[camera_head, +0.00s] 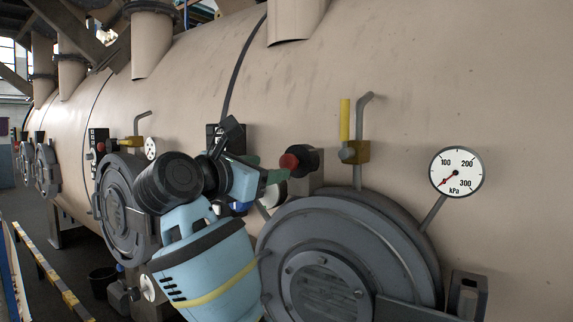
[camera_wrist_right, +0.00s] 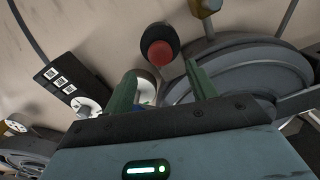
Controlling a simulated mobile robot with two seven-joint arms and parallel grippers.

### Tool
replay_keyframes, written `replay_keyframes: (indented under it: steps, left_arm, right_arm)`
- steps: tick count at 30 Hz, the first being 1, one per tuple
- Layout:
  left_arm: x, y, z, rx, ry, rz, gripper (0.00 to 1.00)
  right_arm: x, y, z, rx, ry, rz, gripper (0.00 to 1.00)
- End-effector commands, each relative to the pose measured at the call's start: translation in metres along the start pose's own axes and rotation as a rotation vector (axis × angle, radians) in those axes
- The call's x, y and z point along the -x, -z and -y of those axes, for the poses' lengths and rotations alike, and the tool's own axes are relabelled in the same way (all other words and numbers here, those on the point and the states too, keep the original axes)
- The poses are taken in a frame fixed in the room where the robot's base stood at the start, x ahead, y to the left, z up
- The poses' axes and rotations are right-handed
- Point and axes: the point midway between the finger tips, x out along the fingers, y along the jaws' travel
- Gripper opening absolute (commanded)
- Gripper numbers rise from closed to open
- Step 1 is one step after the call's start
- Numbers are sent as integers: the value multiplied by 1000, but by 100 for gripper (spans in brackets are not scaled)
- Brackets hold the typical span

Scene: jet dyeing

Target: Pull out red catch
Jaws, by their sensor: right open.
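The red catch (camera_head: 289,161) is a round red knob on a black collar, mounted on the tank wall just above the large round grey door (camera_head: 330,250). In the right wrist view the red catch (camera_wrist_right: 158,53) lies ahead of and roughly between my two green fingers. My right gripper (camera_head: 266,168) is open, with its fingertips just left of the knob in the head view. The fingers (camera_wrist_right: 161,72) hold nothing, and I cannot tell the exact gap to the knob. My left gripper is not in view.
A yellow-handled valve (camera_head: 346,130) with a bent grey pipe stands right of the catch. A pressure gauge (camera_head: 456,172) is farther right. A black panel with white labels (camera_wrist_right: 62,78) lies left of my fingers. Another round door (camera_head: 118,208) is at the left.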

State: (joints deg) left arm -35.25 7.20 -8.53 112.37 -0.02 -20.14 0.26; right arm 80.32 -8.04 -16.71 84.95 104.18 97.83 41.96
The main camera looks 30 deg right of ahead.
Motion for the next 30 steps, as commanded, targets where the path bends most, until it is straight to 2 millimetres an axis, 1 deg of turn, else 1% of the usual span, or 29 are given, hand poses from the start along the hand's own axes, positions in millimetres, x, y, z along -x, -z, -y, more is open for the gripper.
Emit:
replay_keyframes:
  steps: [4,9,15,19,27,30]
  left_arm:
    - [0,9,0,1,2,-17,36]
    - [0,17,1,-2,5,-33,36]
    - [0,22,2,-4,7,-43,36]
    - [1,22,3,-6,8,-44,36]
    - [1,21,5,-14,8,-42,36]
    - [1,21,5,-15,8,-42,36]
  right_arm:
    - [-18,-5,2,-2,4,6,57]
    - [-44,-6,2,-3,4,7,57]
    - [-67,-4,1,-2,2,5,57]
    - [-73,-2,1,-1,1,4,57]
    - [-74,-1,0,0,0,3,57]
    - [-74,-1,0,0,0,3,44]
